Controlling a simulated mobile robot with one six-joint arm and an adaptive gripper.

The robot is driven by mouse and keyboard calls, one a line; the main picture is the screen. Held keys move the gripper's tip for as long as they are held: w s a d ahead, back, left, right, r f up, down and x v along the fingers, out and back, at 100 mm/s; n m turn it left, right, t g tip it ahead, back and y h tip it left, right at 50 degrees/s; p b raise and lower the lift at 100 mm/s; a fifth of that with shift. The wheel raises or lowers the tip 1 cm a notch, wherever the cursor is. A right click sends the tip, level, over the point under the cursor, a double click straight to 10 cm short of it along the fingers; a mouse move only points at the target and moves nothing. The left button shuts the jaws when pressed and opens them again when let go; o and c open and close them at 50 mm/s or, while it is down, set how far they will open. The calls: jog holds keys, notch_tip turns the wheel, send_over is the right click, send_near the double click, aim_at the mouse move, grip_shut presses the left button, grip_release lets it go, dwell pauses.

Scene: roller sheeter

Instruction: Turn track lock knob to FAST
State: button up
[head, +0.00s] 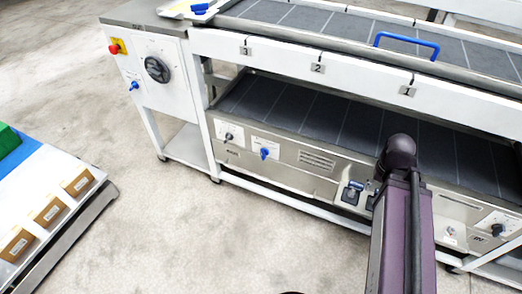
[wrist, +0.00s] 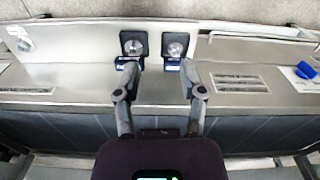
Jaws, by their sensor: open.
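My gripper (wrist: 158,80) is open and empty in the wrist view. Its fingertips are close to two dark square plates with round metal centres, a left one (wrist: 133,43) and a right one (wrist: 175,45). I cannot tell whether they touch. Another black knob (head: 497,230) is at the far right. A blue knob (wrist: 306,70) shows at the right of the wrist view. Labels are unreadable, so I cannot tell which is the track lock knob.
The left cabinet has a large black dial (head: 157,69), a small blue knob (head: 133,85) and a red button (head: 114,48). A blue handle (head: 407,43) stands on the upper deck. A pallet with boxes (head: 47,212) is at left. The floor between is clear.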

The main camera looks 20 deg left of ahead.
jog(key=shift+f, duration=0.1)
notch_tip(320, 180, down, 5)
jog(key=w+a+n+t+h+b, duration=0.1)
jog(key=w+a+n+h+b, duration=0.15)
jog(key=b, duration=0.25)
jog(key=n+t+b, duration=1.7)
jog(key=n+b, duration=1.4)
jog(key=n, duration=0.3)
send_near(261, 152)
jog(key=s+y, duration=0.1)
jog(key=s, duration=0.2)
jog(key=shift+d, duration=0.15)
jog(key=shift+w, duration=0.2)
jog(key=w, duration=0.9)
jog(key=w+d, duration=0.1)
jog(key=w, duration=0.3)
jog(key=shift+w+d, duration=0.1)
jog(key=shift+w, duration=0.15)
